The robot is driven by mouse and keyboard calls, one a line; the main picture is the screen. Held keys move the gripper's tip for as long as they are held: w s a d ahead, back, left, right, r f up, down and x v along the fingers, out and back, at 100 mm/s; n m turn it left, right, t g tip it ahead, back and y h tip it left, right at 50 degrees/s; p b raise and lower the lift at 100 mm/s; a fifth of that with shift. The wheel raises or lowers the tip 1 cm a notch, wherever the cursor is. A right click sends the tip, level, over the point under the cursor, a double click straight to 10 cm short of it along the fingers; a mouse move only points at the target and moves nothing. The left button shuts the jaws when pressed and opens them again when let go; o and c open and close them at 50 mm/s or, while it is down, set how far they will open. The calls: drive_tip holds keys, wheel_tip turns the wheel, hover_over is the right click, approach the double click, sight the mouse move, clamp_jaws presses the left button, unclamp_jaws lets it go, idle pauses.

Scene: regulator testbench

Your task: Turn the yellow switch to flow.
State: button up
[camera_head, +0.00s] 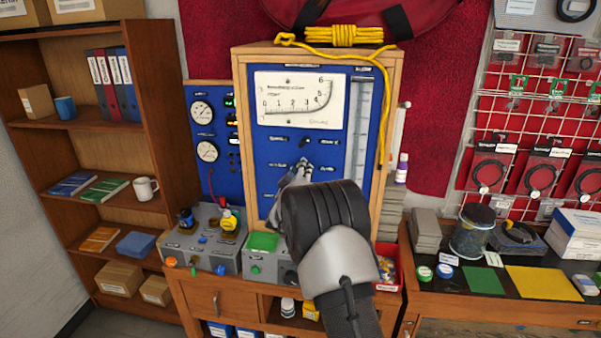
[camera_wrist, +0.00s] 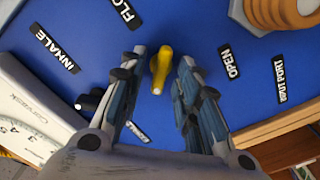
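The yellow switch (camera_wrist: 162,66) sits on the blue panel (camera_wrist: 200,28), between the two fingertips of my gripper (camera_wrist: 158,76) in the wrist view. The fingers are apart, one on each side, with blue panel showing in the gaps. The switch lies nearly lengthwise between the fingers, and its narrow end is towards the palm. A partly cut-off label starting "FLO" (camera_wrist: 124,12) is at the upper left of the switch. An "OPEN" label (camera_wrist: 229,62) is at the right. In the head view, my gripper (camera_head: 294,174) is at the panel and hides the switch.
An "INHALE" label (camera_wrist: 55,50), a black knob (camera_wrist: 88,101) and the white gauge (camera_wrist: 30,112) lie left in the wrist view. A brass fitting (camera_wrist: 290,12) is at its upper right. The panel's wooden frame (camera_head: 388,130) and grey control boxes (camera_head: 203,246) are nearby.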

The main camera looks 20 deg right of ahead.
clamp_jaws()
drive_tip(key=shift+b, duration=0.3)
drive_tip(key=shift+s+d+m+b, duration=0.1)
drive_tip(key=shift+d+m+b, duration=0.05)
drive_tip(key=shift+m+b, duration=3.85)
drive_tip(key=shift+s+d+m+b, duration=0.15)
drive_tip(key=shift+m+b, duration=2.85)
drive_tip(key=shift+m, duration=2)
drive_tip(key=shift+r, duration=0.1)
drive_tip(key=shift+o, duration=0.5)
unclamp_jaws()
drive_tip(key=shift+w, duration=0.1)
